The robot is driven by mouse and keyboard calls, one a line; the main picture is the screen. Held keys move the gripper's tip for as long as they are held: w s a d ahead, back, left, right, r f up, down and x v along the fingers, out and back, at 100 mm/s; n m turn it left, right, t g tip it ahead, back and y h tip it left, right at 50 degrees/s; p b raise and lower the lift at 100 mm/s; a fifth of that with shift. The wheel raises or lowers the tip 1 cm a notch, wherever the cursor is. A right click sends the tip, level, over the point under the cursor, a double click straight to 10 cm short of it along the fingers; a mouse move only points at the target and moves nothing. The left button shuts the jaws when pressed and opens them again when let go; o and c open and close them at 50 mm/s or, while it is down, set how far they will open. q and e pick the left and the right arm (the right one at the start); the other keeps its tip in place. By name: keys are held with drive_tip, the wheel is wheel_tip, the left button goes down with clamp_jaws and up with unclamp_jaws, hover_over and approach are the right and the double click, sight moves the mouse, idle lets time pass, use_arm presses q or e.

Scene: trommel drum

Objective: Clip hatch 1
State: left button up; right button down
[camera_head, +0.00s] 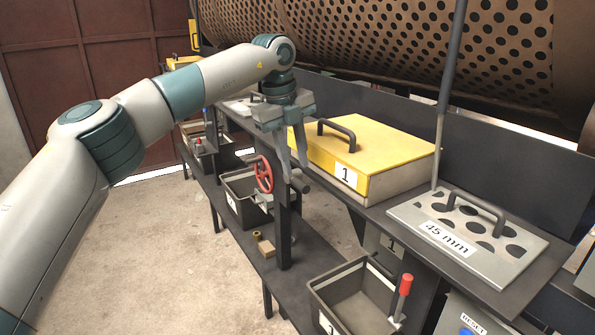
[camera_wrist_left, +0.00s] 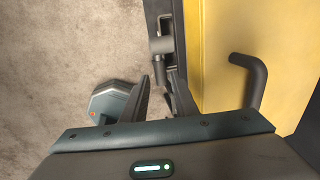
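Hatch 1 is a yellow lid (camera_head: 372,146) with a dark bar handle and a "1" label, lying flat on its box beside the drum. In the left wrist view its yellow top (camera_wrist_left: 220,60) and handle (camera_wrist_left: 252,75) fill the right side. A dark metal clip (camera_wrist_left: 163,45) shows beside the hatch's edge, just beyond my fingertips. My right gripper is not in view.
A grey perforated "45 mm" plate (camera_head: 468,235) lies to the right on the shelf. Below are open bins (camera_head: 352,300), a red handwheel (camera_head: 263,174) and a red-topped lever (camera_head: 402,295). The perforated drum (camera_head: 420,40) runs behind. Floor at left is clear.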

sight(299, 180)
use_arm(q)
drive_tip(key=shift+w+d+f+p, duration=0.1)
drive_tip(key=shift+d+f+p, duration=0.1)
drive_tip(key=shift+f, duration=0.6)
drive_tip(key=shift+w+d+f+p, duration=0.1)
drive_tip(key=shift+f+p, duration=0.1)
drive_tip(key=shift+f, duration=0.65)
drive_tip(key=shift+w+d+f+p, duration=0.1)
drive_tip(key=shift+f+p, duration=0.1)
drive_tip(key=shift+f, duration=0.6)
drive_tip(key=shift+c, duration=0.2)
clamp_jaws()
